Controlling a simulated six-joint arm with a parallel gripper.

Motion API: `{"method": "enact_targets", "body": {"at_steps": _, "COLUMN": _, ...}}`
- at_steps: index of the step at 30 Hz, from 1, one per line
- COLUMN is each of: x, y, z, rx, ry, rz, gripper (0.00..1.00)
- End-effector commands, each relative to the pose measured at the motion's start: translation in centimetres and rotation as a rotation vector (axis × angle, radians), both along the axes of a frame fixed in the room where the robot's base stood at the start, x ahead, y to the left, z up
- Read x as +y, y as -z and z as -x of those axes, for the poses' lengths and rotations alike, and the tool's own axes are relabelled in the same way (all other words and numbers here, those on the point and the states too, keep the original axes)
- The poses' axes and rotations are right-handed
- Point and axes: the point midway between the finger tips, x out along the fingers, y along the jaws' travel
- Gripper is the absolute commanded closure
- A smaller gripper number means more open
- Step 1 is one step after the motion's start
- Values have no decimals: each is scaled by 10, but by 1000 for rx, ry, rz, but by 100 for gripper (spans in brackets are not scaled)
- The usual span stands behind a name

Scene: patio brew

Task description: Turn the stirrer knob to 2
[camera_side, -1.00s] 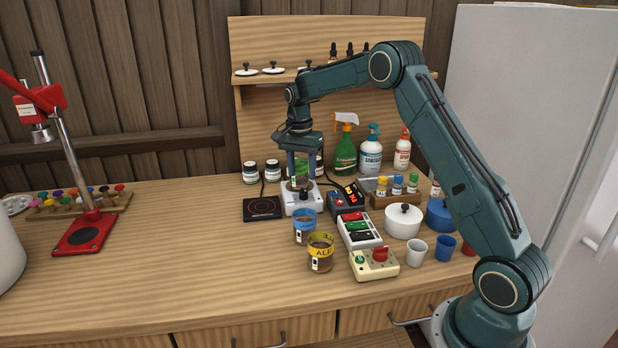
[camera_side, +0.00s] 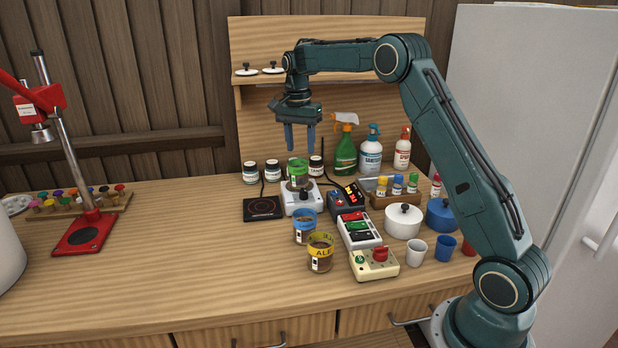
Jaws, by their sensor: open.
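The stirrer appears to be the white box-shaped device (camera_side: 301,204) in the middle of the bench. A jar with a green band (camera_side: 297,169) stands on top of it.
A black hot plate (camera_side: 262,208) lies left of the stirrer, and a dark box with a lit display (camera_side: 346,202) right. Blue-banded (camera_side: 305,228) and yellow-banded jars (camera_side: 320,254) stand in front. A switched power strip (camera_side: 360,231) is nearby. Bench at front left is clear.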

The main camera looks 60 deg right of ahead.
Motion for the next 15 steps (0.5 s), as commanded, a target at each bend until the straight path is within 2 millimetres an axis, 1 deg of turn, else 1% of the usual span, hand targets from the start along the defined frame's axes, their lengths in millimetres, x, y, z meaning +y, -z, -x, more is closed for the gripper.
{"method": "enact_targets", "body": {"at_steps": 5, "x": 0, "y": 0, "z": 0, "rx": -1, "ry": -48, "rz": 0, "gripper": 55}}
{"method": "enact_targets", "body": {"at_steps": 8, "x": 1, "y": 0, "z": 1, "rx": -3, "ry": -116, "rz": -1, "gripper": 55}}
{"method": "enact_targets", "body": {"at_steps": 11, "x": 2, "y": 0, "z": 1, "rx": -5, "ry": -216, "rz": -2, "gripper": 55}}
{"method": "enact_targets", "body": {"at_steps": 15, "x": 3, "y": 0, "z": 2, "rx": -7, "ry": -395, "rz": -4, "gripper": 55}}
